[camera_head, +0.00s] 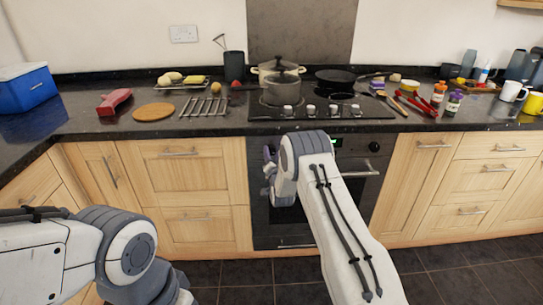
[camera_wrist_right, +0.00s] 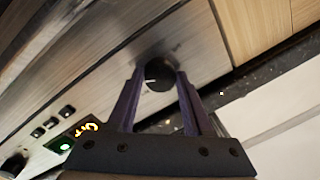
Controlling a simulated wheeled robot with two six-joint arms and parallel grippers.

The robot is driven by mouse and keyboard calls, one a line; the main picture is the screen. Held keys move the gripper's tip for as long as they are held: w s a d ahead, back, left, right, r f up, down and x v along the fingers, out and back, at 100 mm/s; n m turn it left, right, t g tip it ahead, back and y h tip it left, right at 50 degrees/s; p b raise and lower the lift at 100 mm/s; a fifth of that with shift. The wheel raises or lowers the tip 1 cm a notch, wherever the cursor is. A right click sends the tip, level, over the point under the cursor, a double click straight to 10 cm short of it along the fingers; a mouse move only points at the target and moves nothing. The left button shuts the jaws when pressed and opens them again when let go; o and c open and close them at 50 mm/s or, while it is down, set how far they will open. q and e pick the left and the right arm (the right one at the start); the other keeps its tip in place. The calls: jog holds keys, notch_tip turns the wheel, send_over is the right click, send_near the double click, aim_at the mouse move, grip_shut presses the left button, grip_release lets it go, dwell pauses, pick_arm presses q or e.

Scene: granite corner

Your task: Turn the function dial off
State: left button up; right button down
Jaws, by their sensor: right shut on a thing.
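In the right wrist view, a round black dial (camera_wrist_right: 159,78) with a white pointer mark sits on the oven's metallic control panel (camera_wrist_right: 95,75). My right gripper (camera_wrist_right: 157,72) has its two dark purple fingers on either side of this dial and is shut on it. In the head view my right gripper (camera_head: 269,172) is at the left part of the oven front (camera_head: 357,190), and my wrist hides the dial there. I cannot read any label by the dial. My left arm shows at lower left in the head view, but its gripper is out of view.
A second oven dial (camera_head: 374,147) is at the panel's right end, past the lit display (camera_wrist_right: 65,146) and small buttons. The oven handle (camera_head: 357,174) runs below the panel. The crowded worktop (camera_head: 225,122) overhangs above. Floor (camera_head: 450,265) in front is clear.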

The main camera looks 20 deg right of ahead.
jog(key=n+b, duration=0.2)
jog(key=n, duration=0.3)
jog(key=shift+g+b, duration=0.3)
jog(key=shift+b, duration=0.1)
jog(key=n+b, duration=0.1)
jog(key=n, duration=0.2)
jog(key=shift+n, duration=0.4)
jog(key=n+b, duration=0.1)
jog(key=n, duration=0.1)
jog(key=shift+r+n+h, duration=0.1)
jog(key=shift+n+h, duration=0.2)
jog(key=shift+h, duration=0.1)
jog(key=n, duration=0.5)
jog(key=shift+a+g+b, duration=0.1)
jog(key=shift+g+b, duration=0.2)
jog(key=shift+b, duration=0.05)
jog(key=n+h, duration=0.1)
jog(key=n, duration=0.4)
jog(key=shift+a+n, duration=0.1)
jog(key=shift+n, duration=0.3)
jog(key=shift+c, duration=1.6)
grip_release()
